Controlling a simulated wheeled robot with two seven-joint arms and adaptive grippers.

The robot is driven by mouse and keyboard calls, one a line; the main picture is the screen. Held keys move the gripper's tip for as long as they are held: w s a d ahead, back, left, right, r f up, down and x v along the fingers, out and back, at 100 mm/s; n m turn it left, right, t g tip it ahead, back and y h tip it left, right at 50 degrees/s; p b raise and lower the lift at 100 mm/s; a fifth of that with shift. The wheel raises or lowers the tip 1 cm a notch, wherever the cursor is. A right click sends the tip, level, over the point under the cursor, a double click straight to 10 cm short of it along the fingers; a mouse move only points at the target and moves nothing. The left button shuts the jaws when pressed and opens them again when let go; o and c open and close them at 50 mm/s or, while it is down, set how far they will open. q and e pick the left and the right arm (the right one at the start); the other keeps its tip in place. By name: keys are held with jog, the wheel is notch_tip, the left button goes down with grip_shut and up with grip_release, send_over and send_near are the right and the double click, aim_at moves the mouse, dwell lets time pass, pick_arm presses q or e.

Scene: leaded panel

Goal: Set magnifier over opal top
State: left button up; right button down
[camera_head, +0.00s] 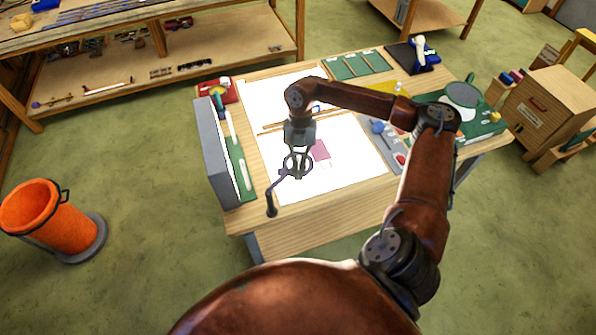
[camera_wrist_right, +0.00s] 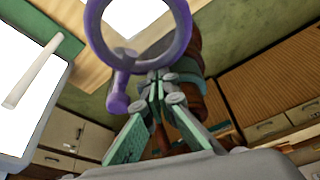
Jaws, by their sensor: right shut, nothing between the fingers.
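My right gripper (camera_head: 297,170) is shut and empty, low over the bright white panel (camera_head: 352,160) on the table. It also shows in the right wrist view (camera_wrist_right: 160,88). The magnifier's purple ring (camera_wrist_right: 184,45) is just beyond the fingertips there, with a purple knob at its side. Whether fingers touch the ring cannot be told. A pink piece (camera_head: 321,150) lies on the panel. I cannot pick out the opal top. My left gripper is out of view.
A grey upright block (camera_head: 215,155) and green strip (camera_head: 239,165) stand left of the panel. Green sheets (camera_head: 357,65) lie at the back; a green mat (camera_head: 487,126) holds a round disc at right. An orange bin (camera_head: 40,220) stands on the floor at left.

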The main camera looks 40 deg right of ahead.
jog(key=s+a+p, duration=0.1)
jog(key=s+a, duration=0.2)
pick_arm(q)
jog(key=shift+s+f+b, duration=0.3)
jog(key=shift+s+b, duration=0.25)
jog(key=shift+b, duration=0.2)
pick_arm(e)
jog(key=v, duration=1)
jog(key=shift+d, duration=0.2)
